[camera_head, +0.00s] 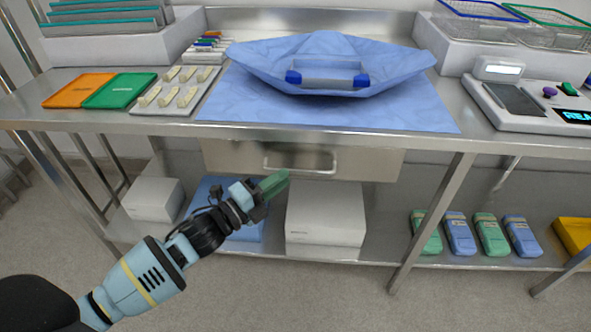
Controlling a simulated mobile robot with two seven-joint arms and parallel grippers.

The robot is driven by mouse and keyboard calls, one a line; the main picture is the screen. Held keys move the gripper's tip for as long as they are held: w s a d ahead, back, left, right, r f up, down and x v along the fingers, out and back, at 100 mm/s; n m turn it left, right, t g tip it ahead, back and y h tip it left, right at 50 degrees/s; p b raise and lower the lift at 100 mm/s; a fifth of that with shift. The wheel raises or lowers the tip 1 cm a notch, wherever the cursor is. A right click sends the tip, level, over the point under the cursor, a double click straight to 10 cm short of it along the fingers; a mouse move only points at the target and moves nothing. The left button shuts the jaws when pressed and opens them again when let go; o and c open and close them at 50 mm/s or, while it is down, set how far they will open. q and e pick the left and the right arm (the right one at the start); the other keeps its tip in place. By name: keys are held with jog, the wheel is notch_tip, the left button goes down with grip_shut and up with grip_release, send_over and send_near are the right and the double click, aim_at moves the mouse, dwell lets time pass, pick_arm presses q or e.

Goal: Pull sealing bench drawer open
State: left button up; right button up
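The sealing bench drawer (222,157) is a metal drawer under the steel bench top, and its front looks flush beneath the bench edge. Its bar handle (300,171) is at the middle of the front. My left gripper (274,183) is just left of and slightly below the handle, with green fingers pointing toward it. I see no contact with the handle. The fingers lie close together in this view, and I cannot tell whether they are open or shut. My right gripper is not in view.
The bench top (150,121) holds a blue wrapped bundle (330,60), a sealing machine (535,105), and orange and green cards (120,90). The lower shelf (380,245) holds a white box (325,215) below the drawer and several green and blue packs (459,235).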

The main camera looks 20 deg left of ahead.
aim_at(295, 171)
pick_arm(q)
jog(key=shift+x, duration=2.5)
jog(key=shift+c, duration=0.3)
grip_shut()
